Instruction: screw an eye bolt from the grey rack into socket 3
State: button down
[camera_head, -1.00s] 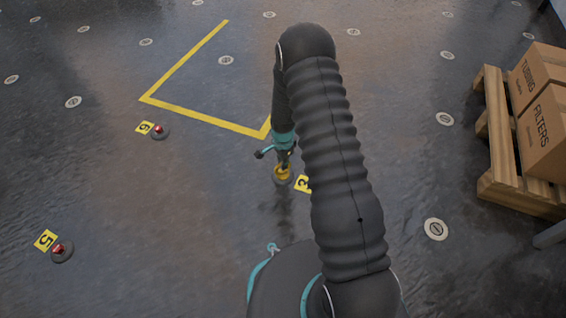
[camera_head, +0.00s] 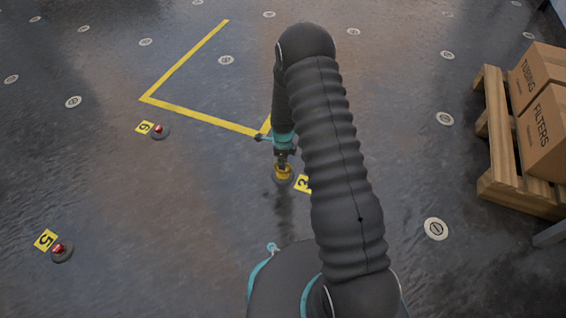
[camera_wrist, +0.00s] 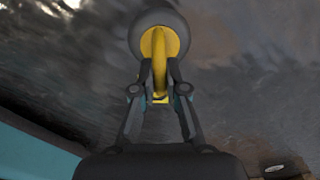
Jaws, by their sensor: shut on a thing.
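My gripper (camera_head: 283,158) points down at the floor just left of the yellow label 3 (camera_head: 302,183). It is shut on a yellow eye bolt (camera_head: 282,173). In the wrist view the fingers (camera_wrist: 159,92) close on the ring of the eye bolt (camera_wrist: 158,48). The bolt stands upright at socket 3, whose round grey plate (camera_wrist: 178,27) shows around it. The shank and thread are hidden, so I cannot tell how deep it sits. The grey rack is not in view.
Sockets with red tops stand at label 6 (camera_head: 144,128) and label 5 (camera_head: 45,240). A pallet (camera_head: 497,140) with cardboard boxes (camera_head: 548,120) is at the right. A yellow floor line (camera_head: 200,115) runs behind. The floor between is clear.

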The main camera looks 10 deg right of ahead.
jog(key=c, duration=1.1)
grip_release()
jog(key=shift+c, duration=0.2)
notch_tip(320, 180, up, 12)
